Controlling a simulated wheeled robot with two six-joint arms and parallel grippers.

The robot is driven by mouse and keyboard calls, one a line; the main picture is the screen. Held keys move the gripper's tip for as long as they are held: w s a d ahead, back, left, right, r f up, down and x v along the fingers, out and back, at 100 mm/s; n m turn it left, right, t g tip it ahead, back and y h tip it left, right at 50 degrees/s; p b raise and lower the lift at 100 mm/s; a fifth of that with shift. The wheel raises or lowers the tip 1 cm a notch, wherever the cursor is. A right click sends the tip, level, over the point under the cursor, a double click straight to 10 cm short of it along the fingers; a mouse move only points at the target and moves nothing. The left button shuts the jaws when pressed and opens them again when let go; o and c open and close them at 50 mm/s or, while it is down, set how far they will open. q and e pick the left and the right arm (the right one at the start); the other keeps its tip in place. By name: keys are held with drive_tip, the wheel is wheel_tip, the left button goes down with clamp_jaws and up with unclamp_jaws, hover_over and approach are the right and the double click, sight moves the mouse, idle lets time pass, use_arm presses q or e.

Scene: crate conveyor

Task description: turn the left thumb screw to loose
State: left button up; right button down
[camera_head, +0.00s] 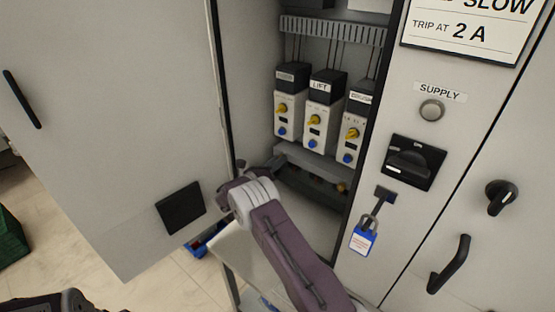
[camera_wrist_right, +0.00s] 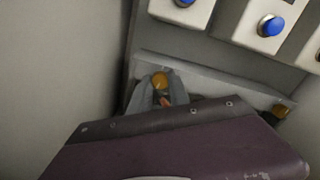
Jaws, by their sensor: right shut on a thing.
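The left thumb screw (camera_wrist_right: 160,80) has a round brass-coloured head and sits at the left end of a grey rail (camera_wrist_right: 220,80) low in the open cabinet. My right gripper (camera_wrist_right: 158,92) is shut on it, with one grey finger on either side of the head. In the head view my right gripper (camera_head: 272,165) reaches into the cabinet below the left module and hides that screw. The other thumb screw (camera_wrist_right: 279,110) is at the rail's right end and also shows in the head view (camera_head: 342,187). A dark part of my left gripper (camera_head: 72,300) shows at the bottom left; its jaws are unclear.
Three modules with yellow and blue knobs, the middle one labelled LIFT (camera_head: 321,105), stand above the rail. The open cabinet door (camera_head: 120,120) is close on the left. To the right are a black rotary switch (camera_head: 412,163), a blue padlock (camera_head: 362,241) and a black handle (camera_head: 450,264).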

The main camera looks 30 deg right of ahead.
drive_tip(key=shift+s+f+n, duration=0.1)
drive_tip(key=shift+f+n, duration=0.15)
drive_tip(key=shift+n, duration=0.75)
drive_tip(key=shift+p, duration=0.3)
drive_tip(key=c, duration=1.2)
unclamp_jaws()
drive_tip(key=shift+c, duration=0.2)
drive_tip(key=shift+r, duration=0.1)
drive_tip(key=b+v, duration=0.1)
drive_tip(key=v, duration=0.8)
drive_tip(key=shift+a, duration=0.1)
